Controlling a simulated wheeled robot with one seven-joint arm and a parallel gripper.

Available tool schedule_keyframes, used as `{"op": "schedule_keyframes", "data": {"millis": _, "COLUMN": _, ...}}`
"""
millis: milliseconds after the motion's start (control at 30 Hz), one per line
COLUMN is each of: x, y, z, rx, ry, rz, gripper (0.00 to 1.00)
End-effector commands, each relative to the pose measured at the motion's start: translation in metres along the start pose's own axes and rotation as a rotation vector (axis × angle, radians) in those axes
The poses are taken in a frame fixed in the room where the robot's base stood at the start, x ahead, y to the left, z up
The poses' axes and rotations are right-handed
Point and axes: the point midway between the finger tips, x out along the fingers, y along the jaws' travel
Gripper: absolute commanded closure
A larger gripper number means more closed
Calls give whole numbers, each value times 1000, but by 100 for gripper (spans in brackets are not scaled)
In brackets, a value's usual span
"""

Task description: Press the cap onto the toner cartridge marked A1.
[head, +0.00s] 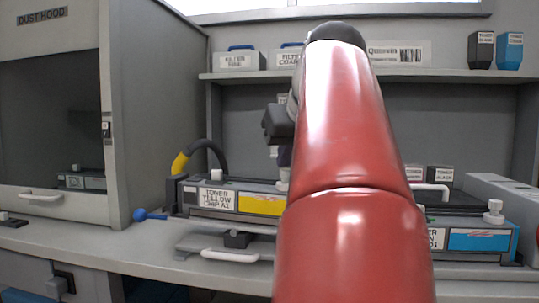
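The toner cartridge marked A1 (217,200) lies on the bench left of my arm, with a white label reading "TONER YELLOW CHIP A1" and a yellow band (260,204). A small white knob-like piece (216,176) stands on its top near the left end. My gripper (284,158) is mostly hidden behind my red arm; only dark wrist parts show above the cartridge's right part. A small pale piece (283,180) shows just below it; I cannot tell whether this is the cap, or whether it is held or touching the cartridge.
A cyan-banded cartridge (480,241) with a white knob lies at the right. A black and yellow hose (181,163) and a blue-tipped handle (141,214) are at the left. The dust hood (155,100) stands far left. A shelf (400,75) with boxes runs behind.

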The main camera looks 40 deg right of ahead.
Motion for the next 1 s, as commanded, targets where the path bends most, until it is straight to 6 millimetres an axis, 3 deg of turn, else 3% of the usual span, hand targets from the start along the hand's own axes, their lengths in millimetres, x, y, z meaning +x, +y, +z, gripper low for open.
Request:
{"op": "schedule_keyframes", "data": {"millis": 267, "x": -1, "y": 0, "z": -1, "rx": 0, "ry": -2, "rz": -1, "gripper": 100}}
{"op": "schedule_keyframes", "data": {"millis": 1000, "x": -35, "y": 0, "z": -37, "rx": -1, "ry": -1, "rz": -2, "gripper": 100}}
